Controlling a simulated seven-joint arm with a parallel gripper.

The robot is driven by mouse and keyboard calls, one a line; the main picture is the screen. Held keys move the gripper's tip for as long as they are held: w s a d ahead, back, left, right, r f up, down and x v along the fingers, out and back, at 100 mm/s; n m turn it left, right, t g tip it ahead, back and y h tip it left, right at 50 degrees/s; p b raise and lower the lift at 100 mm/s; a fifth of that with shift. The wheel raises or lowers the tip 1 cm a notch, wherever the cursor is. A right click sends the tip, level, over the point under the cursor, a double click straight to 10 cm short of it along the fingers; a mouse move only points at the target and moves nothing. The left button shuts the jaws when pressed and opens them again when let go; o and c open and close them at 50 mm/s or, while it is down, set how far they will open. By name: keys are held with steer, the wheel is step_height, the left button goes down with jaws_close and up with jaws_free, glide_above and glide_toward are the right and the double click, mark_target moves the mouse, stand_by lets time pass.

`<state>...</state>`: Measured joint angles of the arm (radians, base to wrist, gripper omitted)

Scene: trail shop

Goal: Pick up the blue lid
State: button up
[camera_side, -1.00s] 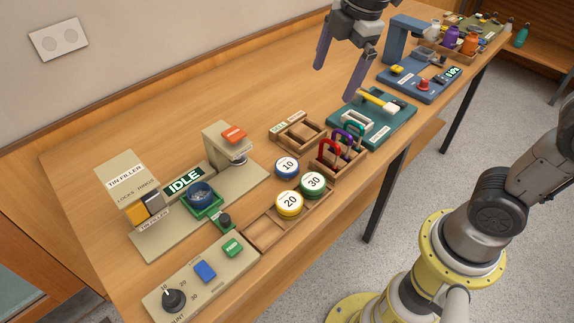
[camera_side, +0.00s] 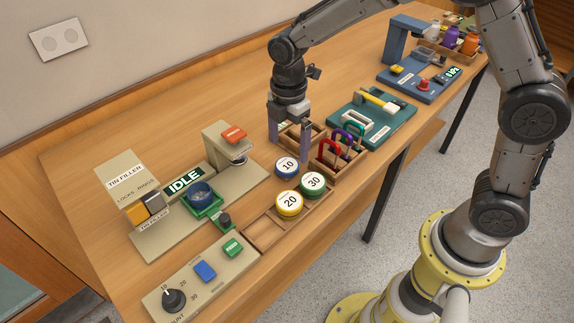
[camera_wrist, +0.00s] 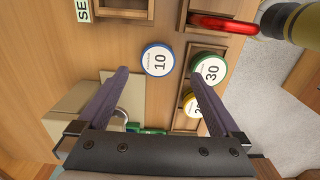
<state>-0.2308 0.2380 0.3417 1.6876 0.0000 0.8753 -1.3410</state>
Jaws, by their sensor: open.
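The blue lid (camera_side: 287,167) is a round disc with a white top marked 10, lying on the bare table beside the wooden lid tray. In the wrist view the blue lid (camera_wrist: 157,60) lies ahead of my fingers, a little left of the middle between them. My gripper (camera_side: 290,152) is open and empty, pointing down close behind the blue lid in the side view. In the wrist view my gripper's fingers (camera_wrist: 160,82) are spread wide. I cannot tell the exact height of the fingertips over the table.
The green lid (camera_side: 313,184) marked 30 and the yellow lid (camera_side: 290,204) marked 20 sit in the wooden tray (camera_side: 263,233). A wooden rack with red, purple and green locks (camera_side: 329,151) stands at the right. The tin filler (camera_side: 127,185) stands at left, its screen reading IDLE.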

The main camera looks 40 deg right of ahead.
mark_target(287, 165)
steer(key=shift+w+f, duration=0.15)
steer(key=shift+f, duration=2.8)
steer(key=shift+c, duration=0.3)
steer(key=c, duration=1.2)
